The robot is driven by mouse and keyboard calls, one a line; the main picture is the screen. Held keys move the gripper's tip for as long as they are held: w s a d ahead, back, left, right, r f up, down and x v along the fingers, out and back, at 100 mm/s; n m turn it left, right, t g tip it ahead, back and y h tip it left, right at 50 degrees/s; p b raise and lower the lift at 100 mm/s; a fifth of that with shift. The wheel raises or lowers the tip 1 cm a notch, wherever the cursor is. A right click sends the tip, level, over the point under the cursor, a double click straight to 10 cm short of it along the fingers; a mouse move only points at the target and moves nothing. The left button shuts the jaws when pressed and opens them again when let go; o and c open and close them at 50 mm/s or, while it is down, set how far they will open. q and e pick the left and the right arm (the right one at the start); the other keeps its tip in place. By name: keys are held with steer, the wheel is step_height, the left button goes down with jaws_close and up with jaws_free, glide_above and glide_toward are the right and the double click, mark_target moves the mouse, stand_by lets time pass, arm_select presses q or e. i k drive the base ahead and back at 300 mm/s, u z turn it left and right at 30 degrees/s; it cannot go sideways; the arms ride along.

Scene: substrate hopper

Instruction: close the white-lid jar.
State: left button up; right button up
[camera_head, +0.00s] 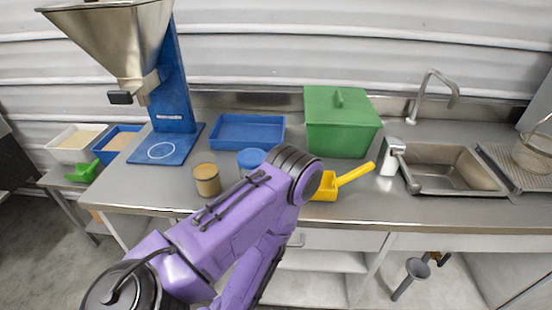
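A small jar (207,180) with brown, tan-looking sides stands on the steel counter, left of centre. Its top is pale tan; I cannot tell whether that is a lid or the contents. A second, blue-topped jar (252,158) stands to its right and is partly hidden behind my purple arm. I see no white lid in this view. My purple arm comes in from the lower left and bends in front of the counter. Neither of my grippers is visible.
A metal hopper on a blue stand (172,100) is at the left. A blue tray (222,143), a green lidded bin (340,125), a yellow scoop (352,175) and a sink (450,172) line the counter (440,212). White (62,152) and blue (103,152) tubs stand far left.

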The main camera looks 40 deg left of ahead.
mark_target(207, 176)
steer(key=u, duration=0.85)
